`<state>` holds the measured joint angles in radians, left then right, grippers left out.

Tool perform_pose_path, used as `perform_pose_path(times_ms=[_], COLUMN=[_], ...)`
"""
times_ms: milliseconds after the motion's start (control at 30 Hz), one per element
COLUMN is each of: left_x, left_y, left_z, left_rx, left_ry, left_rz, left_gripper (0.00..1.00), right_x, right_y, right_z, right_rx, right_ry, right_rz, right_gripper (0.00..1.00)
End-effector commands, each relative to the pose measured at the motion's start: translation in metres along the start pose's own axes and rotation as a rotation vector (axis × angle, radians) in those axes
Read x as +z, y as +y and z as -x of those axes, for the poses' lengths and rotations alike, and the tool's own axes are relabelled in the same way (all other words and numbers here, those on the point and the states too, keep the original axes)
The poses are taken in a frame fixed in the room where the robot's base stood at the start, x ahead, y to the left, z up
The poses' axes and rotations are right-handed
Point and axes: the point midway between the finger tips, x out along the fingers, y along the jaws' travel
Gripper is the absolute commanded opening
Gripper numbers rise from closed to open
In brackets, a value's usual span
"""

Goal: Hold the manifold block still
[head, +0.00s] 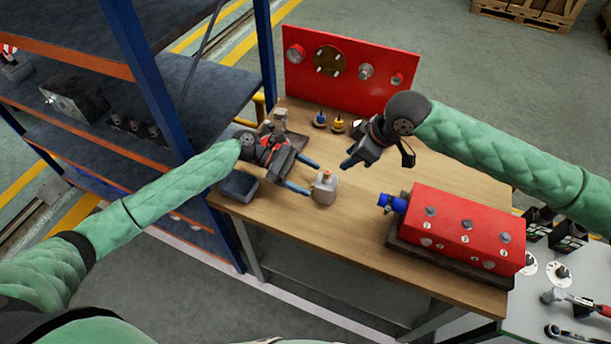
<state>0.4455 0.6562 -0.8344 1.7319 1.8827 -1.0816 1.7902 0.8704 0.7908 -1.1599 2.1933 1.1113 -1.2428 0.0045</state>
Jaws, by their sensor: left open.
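A small light-grey block (325,189) with an orange-red cap stands upright on the wooden workbench; I take it to be the manifold block, though no label shows. My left gripper (303,175) is open, with two separate bluish fingers pointing right towards the block. The lower fingertip is very close to its left side; I cannot tell whether it touches. Nothing shows between the fingers. My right gripper (350,163) is above the bench, up and to the right of the block, pointing down and left. Its jaw opening is not clear from this angle.
A red housing (463,228) with a blue fitting stands at the bench's right. A red panel (350,66) with round fittings stands at the back. A dark bin (240,184) is at the left edge, beside a blue-post shelf (158,80). Bare wood (330,245) lies in front of the block.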

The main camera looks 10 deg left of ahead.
Motion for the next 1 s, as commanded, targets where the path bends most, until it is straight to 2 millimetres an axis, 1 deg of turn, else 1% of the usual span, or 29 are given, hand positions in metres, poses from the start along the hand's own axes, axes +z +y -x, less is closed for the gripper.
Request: perform_pose_path(times_ms=[167, 267, 600, 700, 800, 1000], left_x=[0.001, 0.001, 0.000, 0.000, 0.000, 0.000], left_y=[-0.002, -0.002, -0.002, -0.002, -0.002, -0.002], left_z=[-0.008, -0.018, -0.063, -0.073, -0.078, -0.078], left_rx=[-0.003, -0.003, -0.002, -0.002, -0.001, -0.001], left_ry=[-0.002, -0.003, -0.002, -0.001, -0.001, -0.001], left_rz=[0.000, 0.001, 0.000, 0.000, 0.001, 0.001], left_gripper=[0.80, 0.80, 0.80, 0.80, 0.80, 0.80], right_x=[0.000, 0.000, 0.000, 0.000, 0.000, 0.000], right_y=[0.000, 0.000, 0.000, 0.000, 0.000, 0.000], right_z=[0.000, 0.000, 0.000, 0.000, 0.000, 0.000], right_rx=[0.000, 0.000, 0.000, 0.000, 0.000, 0.000], right_ry=[0.000, 0.000, 0.000, 0.000, 0.000, 0.000], right_rz=[0.000, 0.000, 0.000, 0.000, 0.000, 0.000], right_gripper=[0.36, 0.36, 0.36, 0.36, 0.36, 0.36])
